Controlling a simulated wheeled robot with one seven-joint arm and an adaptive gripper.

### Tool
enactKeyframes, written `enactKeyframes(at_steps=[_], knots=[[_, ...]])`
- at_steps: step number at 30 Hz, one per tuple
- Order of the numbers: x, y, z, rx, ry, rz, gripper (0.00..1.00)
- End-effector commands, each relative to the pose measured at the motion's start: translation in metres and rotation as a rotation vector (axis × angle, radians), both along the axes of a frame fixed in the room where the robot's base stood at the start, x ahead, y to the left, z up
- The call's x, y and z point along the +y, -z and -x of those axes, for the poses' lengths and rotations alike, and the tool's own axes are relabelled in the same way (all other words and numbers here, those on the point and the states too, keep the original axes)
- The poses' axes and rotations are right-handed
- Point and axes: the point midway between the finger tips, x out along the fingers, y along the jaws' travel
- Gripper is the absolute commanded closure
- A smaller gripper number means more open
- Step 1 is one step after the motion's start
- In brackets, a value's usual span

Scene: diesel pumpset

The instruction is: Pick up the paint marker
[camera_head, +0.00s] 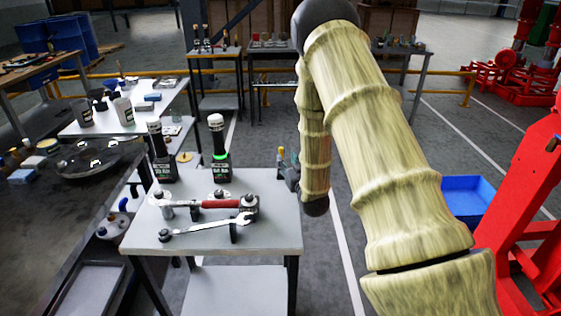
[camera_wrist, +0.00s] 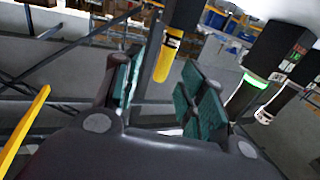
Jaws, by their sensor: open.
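The paint marker (camera_wrist: 165,63) appears to be the upright piece with a black body and yellow end in the wrist view, which is seen upside down. It shows in the gap between the spread teal pads of my gripper (camera_wrist: 168,95); I see no contact, and depth is hard to judge. In the head view my gripper (camera_head: 287,160) is small, at the far right corner of the grey table (camera_head: 275,235), partly hidden by my arm. A small yellow tip beside it may be the marker, but I cannot tell for sure.
Two dark bottles, one with a green ring (camera_head: 221,160), stand on the table, and they show right of my gripper in the wrist view (camera_wrist: 248,97). A red-handled tool (camera_head: 215,203) and a wrench (camera_head: 205,227) lie in front. A blue bin (camera_head: 466,195) is at right.

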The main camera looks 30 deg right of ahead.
Motion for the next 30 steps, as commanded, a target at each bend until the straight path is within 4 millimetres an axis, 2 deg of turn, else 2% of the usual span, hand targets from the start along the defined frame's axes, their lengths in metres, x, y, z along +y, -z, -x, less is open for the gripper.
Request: enactKeyframes(at_steps=[5, 15, 25, 26, 30], knots=[[0.0, 0.001, -0.01, 0.0, -0.002, 0.0, 0.59], [-0.006, 0.005, -0.051, 0.0, -0.003, 0.001, 0.59], [-0.007, 0.006, -0.056, 0.0, -0.003, 0.001, 0.59], [-0.007, 0.006, -0.056, 0.0, -0.003, 0.001, 0.63], [-0.007, 0.006, -0.056, 0.0, -0.003, 0.001, 0.88]])
